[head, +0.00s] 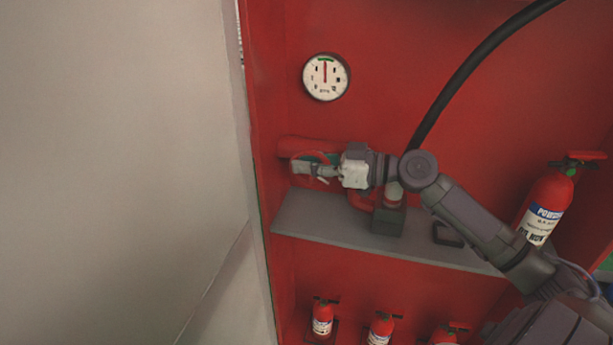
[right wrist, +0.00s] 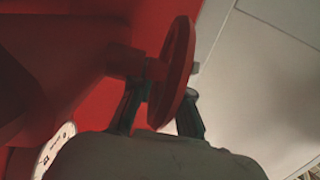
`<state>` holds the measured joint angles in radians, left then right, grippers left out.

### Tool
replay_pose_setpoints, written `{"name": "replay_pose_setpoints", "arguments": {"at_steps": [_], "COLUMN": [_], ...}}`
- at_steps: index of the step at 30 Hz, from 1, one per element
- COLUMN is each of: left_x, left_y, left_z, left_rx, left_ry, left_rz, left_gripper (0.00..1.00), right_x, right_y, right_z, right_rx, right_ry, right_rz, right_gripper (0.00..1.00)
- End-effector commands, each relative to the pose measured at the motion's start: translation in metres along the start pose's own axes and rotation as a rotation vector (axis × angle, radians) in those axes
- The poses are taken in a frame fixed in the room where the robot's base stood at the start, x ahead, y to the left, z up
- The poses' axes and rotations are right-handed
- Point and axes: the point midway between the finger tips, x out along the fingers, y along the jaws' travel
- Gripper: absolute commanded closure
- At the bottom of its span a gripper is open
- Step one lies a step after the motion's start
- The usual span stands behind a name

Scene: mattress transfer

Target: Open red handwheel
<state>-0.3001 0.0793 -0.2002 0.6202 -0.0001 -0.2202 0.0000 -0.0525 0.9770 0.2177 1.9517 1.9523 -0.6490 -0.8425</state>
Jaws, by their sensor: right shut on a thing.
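The red handwheel (head: 304,156) sits at the left of the red cabinet in the head view, largely hidden behind my right gripper (head: 322,172). In the right wrist view the handwheel (right wrist: 178,70) is seen nearly edge-on, on a red hub and pipe (right wrist: 122,62). My right gripper (right wrist: 160,110) has one finger on each side of the wheel's rim and is shut on it. My left gripper is in neither view.
A pressure gauge (head: 326,77) is on the back panel above. A grey shelf (head: 335,222) runs below the handwheel. A fire extinguisher (head: 546,205) stands at the right, with several smaller ones below. A black hose (head: 462,80) hangs above. A pale wall (head: 110,150) fills the left.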

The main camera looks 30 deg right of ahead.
Motion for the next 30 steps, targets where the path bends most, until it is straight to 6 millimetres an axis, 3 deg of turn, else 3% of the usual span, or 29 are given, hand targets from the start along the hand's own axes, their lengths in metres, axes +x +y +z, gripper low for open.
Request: {"name": "replay_pose_setpoints", "arguments": {"at_steps": [14,15,18,30], "left_x": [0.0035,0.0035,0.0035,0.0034], "left_y": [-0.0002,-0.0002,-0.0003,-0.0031], "left_z": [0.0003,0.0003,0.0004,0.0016], "left_rx": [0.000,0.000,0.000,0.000], "left_ry": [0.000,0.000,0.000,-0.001], "left_rz": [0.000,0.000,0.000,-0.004], "left_gripper": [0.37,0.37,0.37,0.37], "right_x": [0.0000,0.0000,0.0000,-0.0005], "right_y": [0.0000,0.0000,0.0000,0.0000], "right_z": [-0.0004,-0.0005,-0.0005,-0.0073], "right_rx": [0.001,0.001,0.001,-0.003], "right_ry": [0.012,0.012,0.012,0.012], "right_rz": [0.000,0.000,0.000,-0.001], "right_gripper": [1.00,0.77,0.60,0.58]}}
